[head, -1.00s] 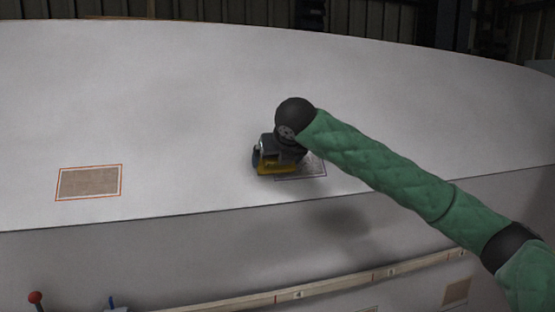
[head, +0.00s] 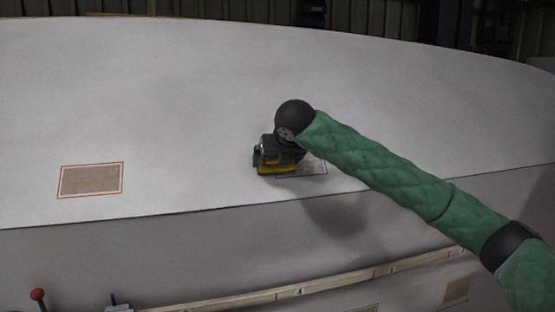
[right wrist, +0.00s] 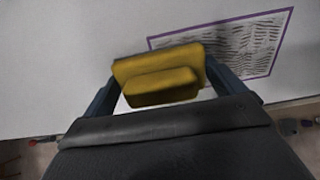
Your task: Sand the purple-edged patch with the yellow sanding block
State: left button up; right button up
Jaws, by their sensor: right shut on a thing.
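The purple-edged patch (right wrist: 258,45) shows in the right wrist view as a rectangle with dark wavy streaks inside a purple outline. In the head view the patch (head: 314,168) is partly hidden behind my right gripper. My right gripper (head: 277,160) is shut on the yellow sanding block (right wrist: 158,80), which sits between the two fingers. The block (head: 277,169) is at the patch's left part and covers some of it. I cannot tell whether the block touches the hull. My left gripper is not in view.
The pale hull (head: 180,90) fills most of the view, with a lower edge below the patches. An orange-edged brown patch (head: 90,180) lies to the left. A numbered wooden strip (head: 340,283) runs below. A red-knobbed lever (head: 37,295) stands at lower left.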

aim_at(306, 161)
jog(key=shift+w+d+p, duration=0.2)
jog(key=shift+d, duration=0.45)
jog(key=shift+w+d+p, duration=0.15)
jog(key=shift+w+d, duration=0.1)
jog(key=shift+d, duration=0.45)
jog(key=shift+w+d+p, duration=0.2)
jog(key=shift+d, duration=0.45)
jog(key=shift+w+d, duration=0.55)
jog(key=shift+d, duration=1.1)
jog(key=shift+w+d, duration=0.5)
jog(key=shift+d, duration=1.15)
jog(key=shift+w+d, duration=0.55)
jog(key=shift+d, duration=1.1)
jog(key=shift+s+a, duration=0.75)
jog(key=shift+a, duration=1.6)
jog(key=shift+s+a, duration=0.75)
jog(key=shift+a, duration=1.6)
jog(key=shift+s+a, duration=0.75)
jog(key=shift+a, duration=1.6)
jog(key=shift+w+d, duration=0.5)
jog(key=shift+d, duration=1)
jog(key=shift+w+d, duration=0.45)
jog(key=shift+d, duration=1.05)
jog(key=shift+w+d, duration=0.5)
jog(key=shift+d, duration=1)
